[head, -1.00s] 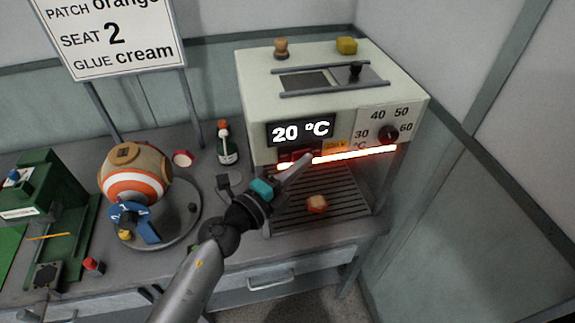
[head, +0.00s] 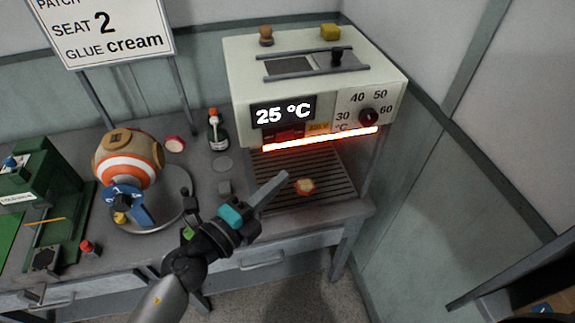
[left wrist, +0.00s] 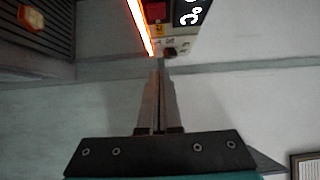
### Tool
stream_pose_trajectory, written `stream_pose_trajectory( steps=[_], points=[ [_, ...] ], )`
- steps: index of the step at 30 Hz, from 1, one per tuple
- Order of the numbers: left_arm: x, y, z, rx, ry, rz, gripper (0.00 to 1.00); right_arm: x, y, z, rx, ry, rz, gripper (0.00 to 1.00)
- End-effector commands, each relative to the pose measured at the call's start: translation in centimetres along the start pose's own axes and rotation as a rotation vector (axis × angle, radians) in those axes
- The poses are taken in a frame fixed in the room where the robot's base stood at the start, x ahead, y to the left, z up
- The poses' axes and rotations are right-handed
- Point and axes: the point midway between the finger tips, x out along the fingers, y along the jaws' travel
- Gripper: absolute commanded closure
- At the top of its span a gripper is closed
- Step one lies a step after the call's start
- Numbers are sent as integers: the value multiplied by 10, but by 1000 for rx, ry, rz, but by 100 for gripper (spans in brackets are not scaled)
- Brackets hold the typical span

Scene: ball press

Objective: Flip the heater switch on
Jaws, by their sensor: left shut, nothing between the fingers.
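The heater (head: 235,80) is a cream box on the bench, with a display (head: 282,112) reading 25 °C. Its red switch (head: 289,134) sits under the display, and also shows in the left wrist view (left wrist: 155,11); its exact tilt is too small to tell. A heating bar (head: 320,139) below glows orange-white. The dial (head: 368,117) at the right is marked 30 to 60. My left gripper (head: 282,176) is shut and empty, below and in front of the heater, apart from the switch. Its closed fingers show in the left wrist view (left wrist: 158,98). My right gripper is out of view.
A small orange and cream piece (head: 305,187) lies on the slatted grill (head: 335,190) under the bar. Left are a striped ball (head: 128,172) on a round tray, a dark bottle (head: 217,132) and a green press (head: 50,205). Walls close the right and back.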

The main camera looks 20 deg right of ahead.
Motion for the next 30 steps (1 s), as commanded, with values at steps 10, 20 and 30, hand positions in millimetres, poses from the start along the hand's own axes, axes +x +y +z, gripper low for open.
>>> stream_pose_trajectory(
  steps=[10,20,30],
  points=[
    [-26,0,-8,-1,-1,0,100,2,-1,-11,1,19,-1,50],
    [-26,0,-9,-1,0,-1,100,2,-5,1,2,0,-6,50],
    [-29,29,3,-72,-46,22,100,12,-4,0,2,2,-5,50]
  ],
)
